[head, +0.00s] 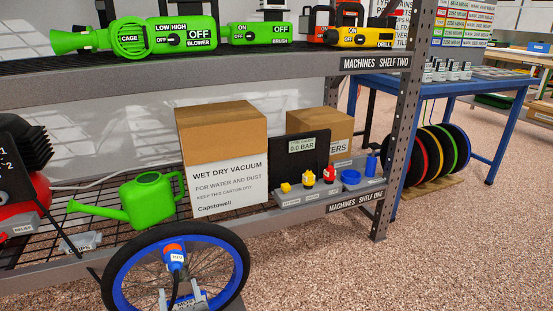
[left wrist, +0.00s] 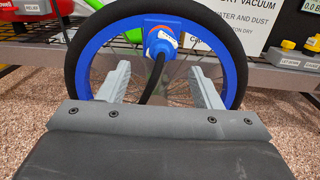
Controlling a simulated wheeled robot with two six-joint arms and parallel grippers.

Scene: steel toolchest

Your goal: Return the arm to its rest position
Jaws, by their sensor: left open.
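My left gripper (head: 180,300) is at the bottom of the head view, in front of a bicycle wheel. In the left wrist view its two grey fingers (left wrist: 160,86) stand wide apart with nothing held between them. The wheel (left wrist: 236,62) has a black tyre and blue rim; in the head view the wheel (head: 113,265) stands before the lower shelf. A blue fitting with an orange top (head: 175,257) is at the wheel's upper inner rim, and a black hose runs down from it. The fitting (left wrist: 160,42) shows beyond my fingers, apart from them. My right gripper is not in view.
The lower shelf holds a green watering can (head: 150,200), a vacuum carton (head: 222,180) and a gauge panel (head: 307,150). A shelf post (head: 400,125) stands to the right. A blue table (head: 440,85) is beyond it. The floor (head: 400,270) at lower right is clear.

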